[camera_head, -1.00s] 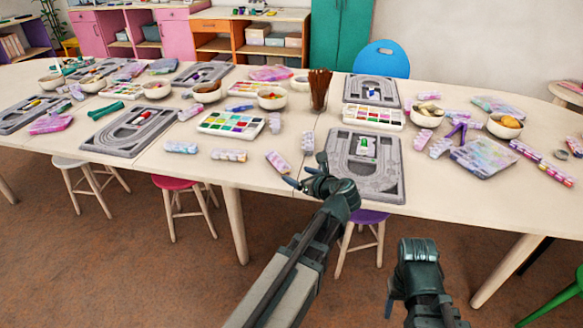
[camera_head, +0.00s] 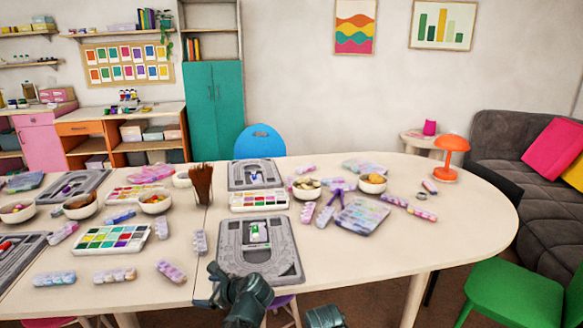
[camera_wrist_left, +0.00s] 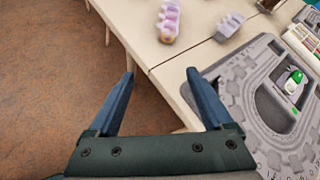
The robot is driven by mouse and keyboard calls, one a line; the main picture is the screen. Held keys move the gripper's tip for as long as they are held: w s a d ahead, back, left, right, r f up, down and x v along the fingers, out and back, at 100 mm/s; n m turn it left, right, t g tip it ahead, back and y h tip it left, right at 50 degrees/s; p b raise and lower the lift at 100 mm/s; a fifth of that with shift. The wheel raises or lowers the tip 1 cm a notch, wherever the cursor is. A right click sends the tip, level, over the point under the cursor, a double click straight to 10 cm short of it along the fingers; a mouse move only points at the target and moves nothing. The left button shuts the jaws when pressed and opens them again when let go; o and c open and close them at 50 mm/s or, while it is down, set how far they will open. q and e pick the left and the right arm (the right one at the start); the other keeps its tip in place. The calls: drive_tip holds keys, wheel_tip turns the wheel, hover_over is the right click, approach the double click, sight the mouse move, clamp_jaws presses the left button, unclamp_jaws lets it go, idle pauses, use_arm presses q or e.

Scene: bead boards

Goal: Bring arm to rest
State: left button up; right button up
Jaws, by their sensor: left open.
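My left gripper (camera_head: 206,286) is at the front edge of the table, in front of the near grey bead board (camera_head: 286,261). In the left wrist view its two blue fingers (camera_wrist_left: 160,73) stand wide apart with nothing between them, at the table edge with brown floor below. The bead board (camera_wrist_left: 243,88) lies to their right, with a small green-and-white item (camera_wrist_left: 293,82) in its middle. This item also shows in the head view (camera_head: 258,233). My right gripper (camera_head: 325,317) is cut off at the bottom edge of the head view, and its fingers are hidden.
The table (camera_head: 455,232) carries several bowls, paint palettes (camera_head: 112,238) and bead packs (camera_head: 171,271). A cup of brushes (camera_head: 201,184) stands behind. A green chair (camera_head: 515,296) and an orange lamp (camera_head: 452,158) are at the right. The table's right end is mostly clear.

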use_arm(q)
drive_tip(key=s+d+r+n+g+h+p, duration=0.3)
drive_tip(key=s+d+n+h+p, duration=0.1)
drive_tip(key=s+d+n+p, duration=0.3)
drive_tip(key=s+d+r+n+g+h+p, duration=0.3)
drive_tip(key=s+d+n+p, duration=0.5)
drive_tip(key=d, duration=0.6)
drive_tip(key=s+r+n+h, duration=0.1)
drive_tip(key=s, duration=0.1)
drive_tip(key=shift+s+n+h, duration=0.3)
drive_tip(key=shift+s+n, duration=0.1)
use_arm(e)
wheel_tip(320, 180, up, 17)
drive_tip(key=shift+r, duration=0.1)
